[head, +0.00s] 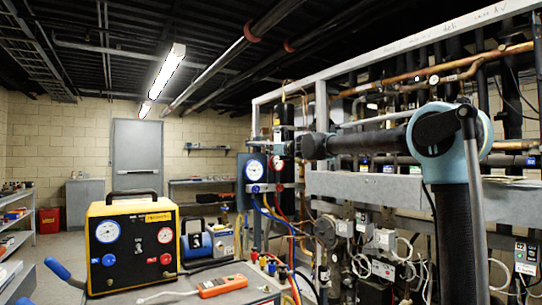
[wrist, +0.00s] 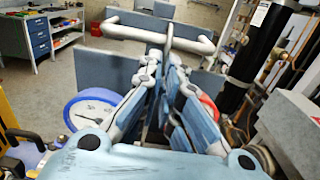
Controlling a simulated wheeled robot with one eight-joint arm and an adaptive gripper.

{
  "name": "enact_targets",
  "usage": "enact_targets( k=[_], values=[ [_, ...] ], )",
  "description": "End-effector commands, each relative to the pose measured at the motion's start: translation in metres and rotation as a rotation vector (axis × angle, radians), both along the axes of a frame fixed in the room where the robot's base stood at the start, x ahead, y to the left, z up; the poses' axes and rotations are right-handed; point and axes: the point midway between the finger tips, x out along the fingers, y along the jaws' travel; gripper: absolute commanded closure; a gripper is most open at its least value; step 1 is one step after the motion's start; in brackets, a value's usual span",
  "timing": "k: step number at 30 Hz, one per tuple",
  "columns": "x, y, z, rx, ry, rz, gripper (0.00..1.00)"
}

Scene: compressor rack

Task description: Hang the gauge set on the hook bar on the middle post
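The gauge set shows in the head view with a blue-rimmed gauge (head: 255,170) and a red gauge (head: 278,164), its blue, red and yellow hoses hanging down. In the wrist view its blue gauge (wrist: 92,106) is left of my gripper (wrist: 167,68) and its red gauge (wrist: 208,106) is right, partly hidden by the fingers. My gripper's fingers close together on the set's upper part, below a grey hook (wrist: 170,36). A pale bar with bent ends (wrist: 125,32), seemingly the hook bar, runs behind or under the hook. I cannot tell whether they touch.
A black cylinder (wrist: 262,45) and copper pipes stand close on the right. A yellow-black machine (head: 132,245) with gauges stands at lower left in the head view, beside an orange meter (head: 222,286). The compressor rack (head: 410,185) fills the right side. Open floor (wrist: 55,95) shows at left.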

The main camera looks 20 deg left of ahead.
Motion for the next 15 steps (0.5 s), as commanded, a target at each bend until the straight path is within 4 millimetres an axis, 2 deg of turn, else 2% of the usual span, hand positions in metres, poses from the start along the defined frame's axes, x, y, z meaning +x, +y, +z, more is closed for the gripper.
enact_targets(
  k=[15],
  values=[
    [0.0,0.0002,0.0112,0.0,0.0,0.0,1.0]
  ],
)
